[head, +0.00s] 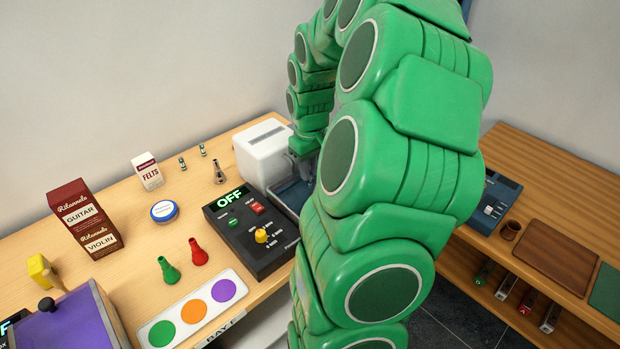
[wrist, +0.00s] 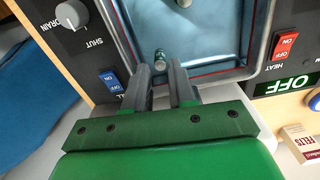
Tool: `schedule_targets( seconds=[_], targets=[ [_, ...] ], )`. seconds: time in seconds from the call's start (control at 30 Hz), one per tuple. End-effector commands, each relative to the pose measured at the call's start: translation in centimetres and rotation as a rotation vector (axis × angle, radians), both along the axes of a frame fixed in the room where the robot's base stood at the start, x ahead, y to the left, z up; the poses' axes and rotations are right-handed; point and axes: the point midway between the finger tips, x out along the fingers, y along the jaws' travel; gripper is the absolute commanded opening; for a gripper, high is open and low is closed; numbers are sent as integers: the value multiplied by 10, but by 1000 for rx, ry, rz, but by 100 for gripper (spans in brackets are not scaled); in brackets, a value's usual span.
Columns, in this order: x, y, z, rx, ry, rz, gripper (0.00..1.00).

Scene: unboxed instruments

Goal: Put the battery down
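My gripper (wrist: 161,68) points down into a blue basin (wrist: 205,45) in the wrist view. Its two grey fingers are apart, with a visible gap between them. A small silver and dark green cylinder, which looks like the battery (wrist: 160,57), is in the basin just past the fingertips, between their lines. No finger visibly presses on it. In the head view my arm covers most of the basin (head: 290,196), and the fingertips and this battery are hidden. Two similar small green and silver cylinders (head: 182,163) (head: 202,150) stand on the table at the back.
A white box-shaped unit (head: 263,152) stands behind the basin. A black control box (head: 250,228) showing OFF is to its left. A wooden bench (head: 540,190) is at the right.

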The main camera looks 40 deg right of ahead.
Motion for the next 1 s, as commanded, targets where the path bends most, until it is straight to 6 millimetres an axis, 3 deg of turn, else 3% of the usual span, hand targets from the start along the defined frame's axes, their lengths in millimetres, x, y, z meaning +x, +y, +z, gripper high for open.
schedule_targets(
  seconds=[0.1,0.33,0.73,0.87,1.0],
  targets=[
    [1,0,24,-3,-6,1,24],
    [1,0,59,-1,-4,0,24],
    [0,6,77,1,-1,6,24],
    [-3,33,85,4,3,28,24],
    [-14,84,96,10,18,64,24]
  ],
)
